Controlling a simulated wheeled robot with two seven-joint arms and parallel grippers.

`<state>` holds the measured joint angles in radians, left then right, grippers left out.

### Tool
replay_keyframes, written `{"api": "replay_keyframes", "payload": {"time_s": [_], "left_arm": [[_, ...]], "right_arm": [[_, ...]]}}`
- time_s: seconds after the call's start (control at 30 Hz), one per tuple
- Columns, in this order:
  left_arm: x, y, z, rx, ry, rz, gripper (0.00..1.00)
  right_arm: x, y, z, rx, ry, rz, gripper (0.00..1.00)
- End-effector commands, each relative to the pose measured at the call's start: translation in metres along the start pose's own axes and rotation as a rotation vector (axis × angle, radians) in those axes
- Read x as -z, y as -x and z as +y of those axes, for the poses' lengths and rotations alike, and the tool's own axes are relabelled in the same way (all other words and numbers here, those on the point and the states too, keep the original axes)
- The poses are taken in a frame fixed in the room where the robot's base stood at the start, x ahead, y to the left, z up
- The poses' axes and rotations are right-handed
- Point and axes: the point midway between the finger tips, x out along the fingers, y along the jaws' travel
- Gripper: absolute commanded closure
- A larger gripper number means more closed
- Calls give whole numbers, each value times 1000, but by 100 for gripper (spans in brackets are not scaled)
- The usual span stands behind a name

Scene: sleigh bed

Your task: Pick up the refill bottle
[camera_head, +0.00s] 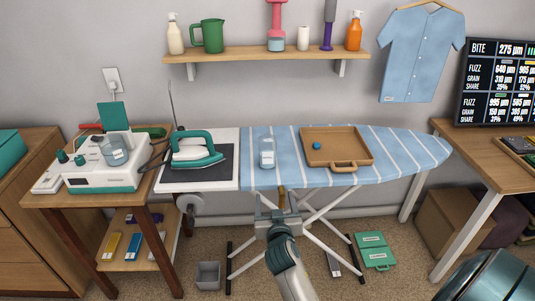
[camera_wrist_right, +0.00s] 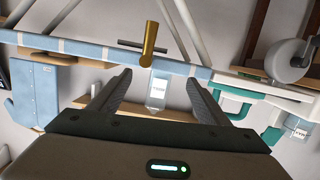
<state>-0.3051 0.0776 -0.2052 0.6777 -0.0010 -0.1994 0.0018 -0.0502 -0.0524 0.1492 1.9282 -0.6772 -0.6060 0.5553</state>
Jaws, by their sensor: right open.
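The refill bottle (camera_head: 267,153) is a small, clear pale-blue bottle with a white label. It stands on the striped ironing board (camera_head: 400,150), between the iron and the wooden tray. In the right wrist view, which is upside down, the bottle (camera_wrist_right: 158,92) shows between the two fingers but beyond them. My right gripper (camera_head: 279,199) is open and empty, in front of the board's near edge and short of the bottle. Its spread fingers also show in the right wrist view (camera_wrist_right: 157,78). My left gripper is out of view.
A brass post (camera_wrist_right: 150,42) with a dark crossbar is at the board's near edge, close to my right gripper. A teal iron (camera_head: 195,150) rests left of the bottle. A tray (camera_head: 350,136) with a blue ball lies right. A shelf (camera_head: 240,54) hangs above.

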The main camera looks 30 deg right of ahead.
Motion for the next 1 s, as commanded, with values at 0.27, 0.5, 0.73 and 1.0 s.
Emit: {"api": "replay_keyframes", "payload": {"time_s": [0.27, 0.5, 0.73, 1.0], "left_arm": [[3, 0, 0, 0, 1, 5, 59], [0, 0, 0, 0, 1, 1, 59], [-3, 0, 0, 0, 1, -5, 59], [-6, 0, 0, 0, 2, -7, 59]], "right_arm": [[49, -26, -8, -7, -46, 146, 30], [64, -37, -15, 5, -56, 199, 30], [64, -37, -15, 6, -56, 199, 30], [63, -34, -15, 4, -56, 199, 30]]}}
